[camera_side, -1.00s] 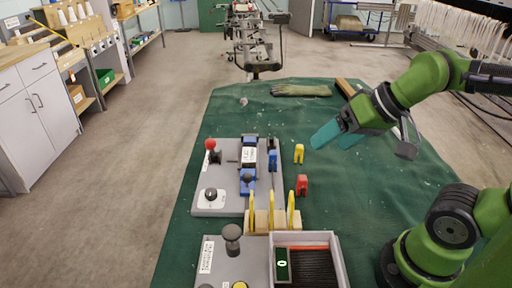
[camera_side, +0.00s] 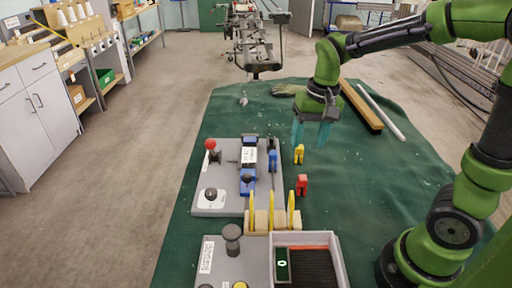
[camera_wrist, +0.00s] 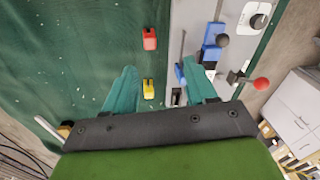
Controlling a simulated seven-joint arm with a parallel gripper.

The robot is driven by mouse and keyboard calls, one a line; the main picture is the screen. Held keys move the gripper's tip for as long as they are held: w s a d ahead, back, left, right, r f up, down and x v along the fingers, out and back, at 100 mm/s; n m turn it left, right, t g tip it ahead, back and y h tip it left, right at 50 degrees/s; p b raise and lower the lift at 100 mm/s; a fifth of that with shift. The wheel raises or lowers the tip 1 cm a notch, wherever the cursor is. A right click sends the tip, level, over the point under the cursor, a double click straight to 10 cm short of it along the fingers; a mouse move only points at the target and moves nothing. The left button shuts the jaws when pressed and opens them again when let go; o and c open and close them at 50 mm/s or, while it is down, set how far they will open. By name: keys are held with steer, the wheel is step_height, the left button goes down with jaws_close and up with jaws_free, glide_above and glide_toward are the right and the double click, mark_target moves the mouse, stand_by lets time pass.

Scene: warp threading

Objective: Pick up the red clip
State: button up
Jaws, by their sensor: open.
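The red clip (camera_side: 302,185) stands on the green cloth of the table, to the right of the grey fixture plate. In the wrist view the red clip (camera_wrist: 149,39) is near the top middle, beyond the fingertips. A yellow clip (camera_side: 299,153) stands farther back on the cloth; in the wrist view this yellow clip (camera_wrist: 148,87) lies between the fingers, closer than the red one. My gripper (camera_side: 311,140) points down above the table, behind and slightly right of the yellow clip. Its teal fingers are apart and empty, also in the wrist view (camera_wrist: 160,78).
The grey fixture plate (camera_side: 211,172) carries a red-knobbed lever and blue blocks. Yellow hooks on a wooden block (camera_side: 261,222) stand in front, near a grey tray (camera_side: 341,262). A wooden bar (camera_side: 361,106) and a pale rod lie at back right. Cloth right of the clips is clear.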

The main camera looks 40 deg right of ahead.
mark_target(303, 177)
steer(key=shift+m+g+h, duration=0.3)
steer(key=shift+m+g, duration=0.3)
steer(key=shift+m, duration=0.3)
steer(key=f, duration=0.5)
steer(key=w+d+f, duration=0.1)
steer(key=f, duration=1)
steer(key=shift+w+d+f, duration=0.15)
steer(key=shift+d+f, duration=0.2)
steer(key=shift+f, duration=0.05)
steer(key=shift+c, duration=0.3)
steer(key=c, duration=1)
